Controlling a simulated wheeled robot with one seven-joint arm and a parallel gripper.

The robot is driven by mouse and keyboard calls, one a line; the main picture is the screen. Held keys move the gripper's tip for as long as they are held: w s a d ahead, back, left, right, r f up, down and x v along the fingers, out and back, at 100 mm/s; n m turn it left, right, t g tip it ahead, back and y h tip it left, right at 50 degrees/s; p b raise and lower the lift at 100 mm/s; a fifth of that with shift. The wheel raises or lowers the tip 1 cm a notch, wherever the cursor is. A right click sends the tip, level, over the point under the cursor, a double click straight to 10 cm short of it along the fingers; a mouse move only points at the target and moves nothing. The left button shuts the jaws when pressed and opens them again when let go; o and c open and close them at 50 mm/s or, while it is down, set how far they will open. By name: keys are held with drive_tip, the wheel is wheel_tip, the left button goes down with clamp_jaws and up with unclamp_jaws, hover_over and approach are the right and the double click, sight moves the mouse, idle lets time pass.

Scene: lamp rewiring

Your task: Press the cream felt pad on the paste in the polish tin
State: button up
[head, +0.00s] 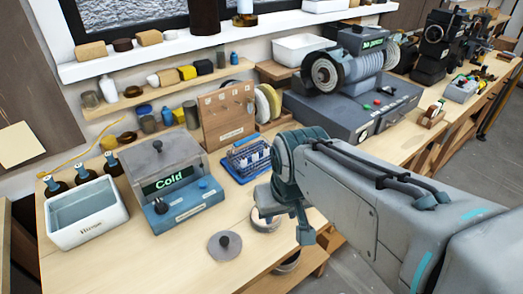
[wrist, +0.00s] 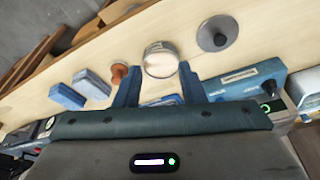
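My gripper (wrist: 158,72) is open, with its two fingers spread apart and nothing seen held between them. A round tin with a pale cream top and a label on its side (wrist: 161,60) stands on the bench just beyond the fingertips in the wrist view. It also shows in the head view (head: 265,223), partly hidden by my gripper (head: 284,216). A small brown knobbed handle (wrist: 118,71) stands beside the left finger, which partly covers it. I cannot make out a cream felt pad under it.
A grey disc with a dark knob (head: 225,245) lies left of the tin. The front bench is clear at left.

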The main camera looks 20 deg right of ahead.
drive_tip(key=w+d+f+m+g+p, duration=0.1)
drive_tip(key=w+d+m, duration=0.2)
drive_tip(key=w+m, duration=0.1)
drive_tip(key=w+d+f+m+g+p, duration=0.1)
drive_tip(key=w+d+f+m+p, duration=0.1)
drive_tip(key=w+d+m, duration=0.2)
drive_tip(key=w+d+f+m+g+p, duration=0.1)
drive_tip(key=w+d+m+p, duration=0.1)
drive_tip(key=w+d+m, duration=0.1)
drive_tip(key=shift+w+d+f+m, duration=0.15)
drive_tip(key=shift+w+m, duration=0.65)
drive_tip(key=shift+m, duration=0.2)
drive_tip(key=shift+w+d+f+m, duration=0.15)
drive_tip(key=shift+d+f+m, duration=0.05)
drive_tip(key=shift+m, duration=0.1)
drive_tip(key=shift+d+f, duration=0.1)
drive_tip(key=shift+f, duration=0.2)
wheel_tip(320, 180, down, 8)
drive_tip(key=b, duration=0.6)
drive_tip(key=shift+r, duration=0.2)
drive_tip(key=shift+c, duration=0.3)
